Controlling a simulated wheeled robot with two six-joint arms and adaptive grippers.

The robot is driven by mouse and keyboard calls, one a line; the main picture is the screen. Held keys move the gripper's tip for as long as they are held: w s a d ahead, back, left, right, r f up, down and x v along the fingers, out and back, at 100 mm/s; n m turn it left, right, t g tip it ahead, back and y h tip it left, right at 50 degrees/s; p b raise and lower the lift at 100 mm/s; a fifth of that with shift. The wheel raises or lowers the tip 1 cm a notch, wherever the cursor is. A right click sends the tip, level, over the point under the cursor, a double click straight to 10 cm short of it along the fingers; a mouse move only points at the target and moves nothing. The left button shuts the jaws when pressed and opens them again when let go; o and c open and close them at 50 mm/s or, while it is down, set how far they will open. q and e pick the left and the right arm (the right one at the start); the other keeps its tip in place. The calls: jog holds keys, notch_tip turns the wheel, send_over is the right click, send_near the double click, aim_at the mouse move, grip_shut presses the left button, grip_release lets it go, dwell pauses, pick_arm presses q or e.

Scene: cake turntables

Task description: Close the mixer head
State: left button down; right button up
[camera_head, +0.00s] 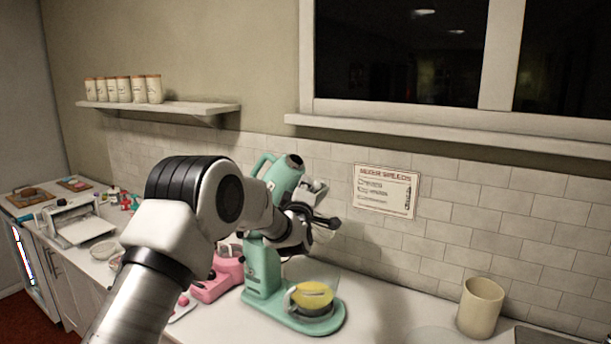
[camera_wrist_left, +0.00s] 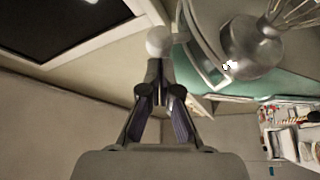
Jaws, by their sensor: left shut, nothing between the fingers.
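The teal stand mixer (camera_head: 262,277) stands on the counter with its head (camera_head: 284,178) tilted up. A glass bowl with yellow contents (camera_head: 311,296) sits on its base. My left arm reaches across in front of the mixer, and my left gripper (camera_head: 331,222) is beside the raised head, above the bowl. In the left wrist view the gripper (camera_wrist_left: 158,66) is shut and empty. A pale round knob (camera_wrist_left: 159,41) shows right at its fingertips; I cannot tell whether they touch. The teal head and a metal whisk (camera_wrist_left: 285,16) show at upper right there. My right gripper is not in view.
A pink appliance (camera_head: 217,281) stands just left of the mixer, partly behind my arm. A cream canister (camera_head: 481,307) stands to the right. A sign (camera_head: 386,191) hangs on the tiled wall behind. The counter between mixer and canister is clear.

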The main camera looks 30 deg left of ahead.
pick_arm(q)
jog(key=shift+w+f, duration=0.2)
jog(key=shift+f, duration=0.15)
jog(key=d+f+m+t+h+b, duration=0.2)
jog(key=d+f+m+b, duration=0.3)
jog(key=f+b, duration=0.9)
jog(key=s+d+f+m+t+h+b, duration=0.1)
jog(key=d+f+m+h+b, duration=0.3)
jog(key=f+m+b, duration=0.5)
notch_tip(320, 180, down, 5)
jog(key=d+t+b, duration=0.1)
jog(key=b, duration=0.7)
jog(key=shift+s+d+h+b, duration=0.25)
jog(key=shift+d+h+b, duration=0.05)
jog(key=shift+d+b, duration=0.1)
jog(key=shift+f, duration=0.25)
jog(key=shift+r, duration=0.1)
